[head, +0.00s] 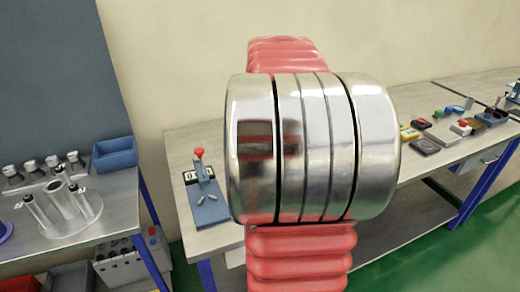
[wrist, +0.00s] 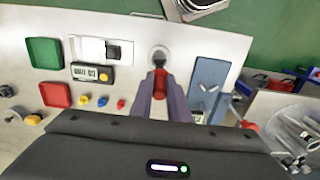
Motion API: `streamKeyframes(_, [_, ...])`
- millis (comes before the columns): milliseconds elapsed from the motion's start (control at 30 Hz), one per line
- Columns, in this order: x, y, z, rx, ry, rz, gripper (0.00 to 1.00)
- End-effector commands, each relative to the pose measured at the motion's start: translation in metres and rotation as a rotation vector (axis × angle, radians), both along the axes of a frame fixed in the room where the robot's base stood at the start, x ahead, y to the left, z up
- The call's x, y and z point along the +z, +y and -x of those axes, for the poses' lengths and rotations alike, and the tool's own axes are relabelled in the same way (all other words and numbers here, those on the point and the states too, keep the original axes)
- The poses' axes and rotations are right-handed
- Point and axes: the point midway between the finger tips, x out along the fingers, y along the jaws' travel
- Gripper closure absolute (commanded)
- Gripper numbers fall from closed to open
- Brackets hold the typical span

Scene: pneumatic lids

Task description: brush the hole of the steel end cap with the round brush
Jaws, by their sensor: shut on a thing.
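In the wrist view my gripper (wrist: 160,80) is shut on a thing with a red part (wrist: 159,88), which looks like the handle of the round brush. Its far end is mostly hidden or too small to make out. A round grey metal piece (wrist: 160,50), likely the steel end cap, lies on the bench just beyond the fingertips. The held thing points at it and overlaps its near side in the picture. I cannot tell whether they touch. In the head view my own arm hides the gripper, the brush and the cap.
A blue-grey toggle press (wrist: 208,80) stands close right of the fingers. It also shows in the head view (head: 207,200). A second bench (head: 110,215) stands left.

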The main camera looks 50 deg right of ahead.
Motion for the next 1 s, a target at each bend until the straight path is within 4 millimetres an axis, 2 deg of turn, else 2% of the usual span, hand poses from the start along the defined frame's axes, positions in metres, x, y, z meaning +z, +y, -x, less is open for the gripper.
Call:
streamKeyframes(433, [-0.005, -0.001, 0.002, -0.004, 0.001, -0.001, 1.0])
streamKeyframes(1000, [-0.043, -0.001, 0.002, -0.006, 0.001, -0.001, 1.0])
